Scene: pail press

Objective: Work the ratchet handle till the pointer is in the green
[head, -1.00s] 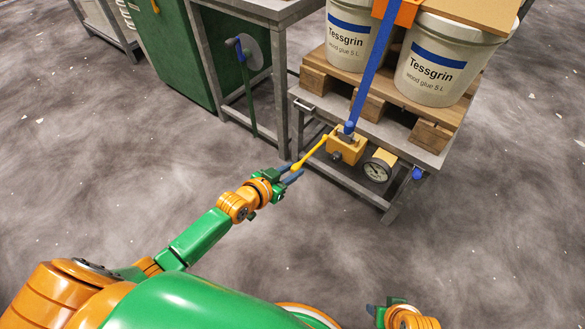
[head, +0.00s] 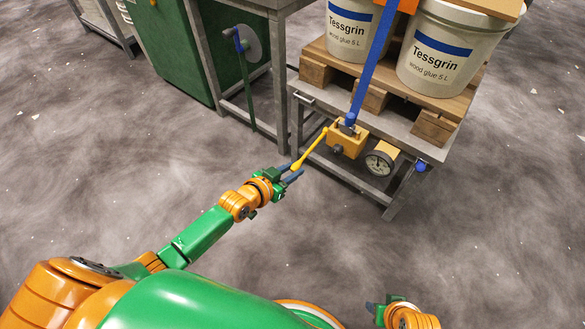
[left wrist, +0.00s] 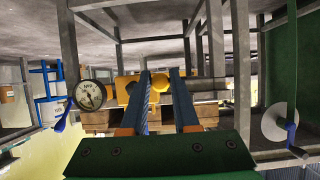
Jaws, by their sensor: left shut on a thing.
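The yellow ratchet handle (head: 311,148) slants down and left from the yellow ratchet block (head: 347,140) under the trolley top. My left gripper (head: 291,175) is shut on the handle's lower end. In the left wrist view, the handle's round yellow end (left wrist: 160,84) shows between the two blue-grey fingers. The white round gauge (head: 379,163) sits right of the block and also shows in the left wrist view (left wrist: 90,95). Its pointer and any green zone are too small to read. My right gripper (head: 371,309) is at the bottom edge, apart from everything, its jaws unclear.
A blue strap (head: 375,70) runs up from the block past white glue pails (head: 440,55) on a wooden pallet (head: 434,128). The grey trolley frame (head: 345,176) surrounds the block. A grey bench (head: 282,75) stands left. The floor in front is clear.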

